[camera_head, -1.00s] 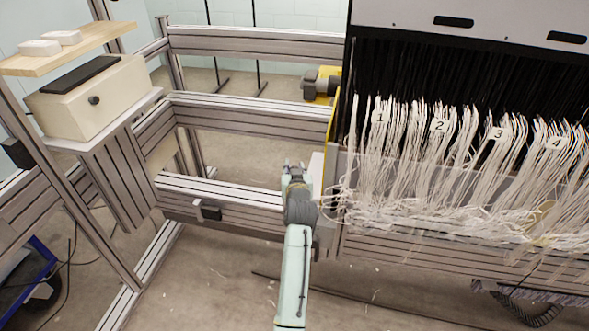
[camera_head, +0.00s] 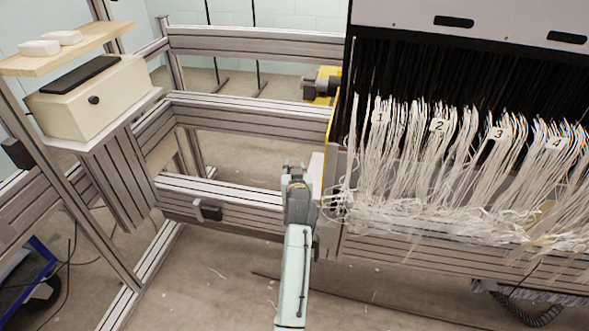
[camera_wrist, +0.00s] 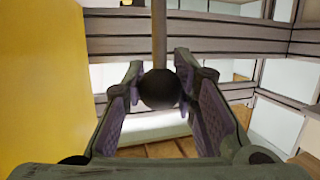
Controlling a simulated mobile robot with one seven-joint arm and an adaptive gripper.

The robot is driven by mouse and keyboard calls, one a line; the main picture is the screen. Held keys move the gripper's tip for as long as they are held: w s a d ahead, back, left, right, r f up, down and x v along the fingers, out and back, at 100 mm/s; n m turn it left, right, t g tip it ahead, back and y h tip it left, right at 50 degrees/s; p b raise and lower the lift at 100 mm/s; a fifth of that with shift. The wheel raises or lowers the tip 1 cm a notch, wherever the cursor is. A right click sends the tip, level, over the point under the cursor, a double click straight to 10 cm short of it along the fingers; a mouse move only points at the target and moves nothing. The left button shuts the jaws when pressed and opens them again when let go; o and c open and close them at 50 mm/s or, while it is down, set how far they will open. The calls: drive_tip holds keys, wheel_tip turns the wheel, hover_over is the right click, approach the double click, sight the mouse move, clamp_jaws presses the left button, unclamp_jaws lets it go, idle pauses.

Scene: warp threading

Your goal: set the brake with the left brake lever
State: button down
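The left brake lever shows in the wrist view as a thin rod (camera_wrist: 159,35) with a round dark knob (camera_wrist: 160,89) at its end. My gripper (camera_head: 294,169) is beside the left end of the loom frame. In the wrist view its two fingers (camera_wrist: 160,94) stand on either side of the knob, with their tips close against it and hardly any gap showing. The gripper looks shut on the knob. In the head view the lever and knob are not clearly visible near my gripper.
A yellow panel (camera_wrist: 45,75) stands close on the left in the wrist view. White warp threads (camera_head: 400,165) hang just right of my arm. A metal beam (camera_head: 235,195) runs left of my gripper. A beige box (camera_head: 95,100) stands far left.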

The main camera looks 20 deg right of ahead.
drive_tip(key=c, duration=1.5)
unclamp_jaws()
drive_tip(key=shift+s+d+r, duration=0.2)
drive_tip(key=shift+d, duration=0.3)
drive_tip(key=shift+c, duration=0.2)
drive_tip(key=shift+o, duration=1.3)
drive_tip(key=shift+a, duration=0.1)
drive_tip(key=shift+w+a+f, duration=0.1)
drive_tip(key=shift+a, duration=0.05)
drive_tip(key=shift+a, duration=0.1)
drive_tip(key=v, duration=1.2)
drive_tip(key=shift+f, duration=0.1)
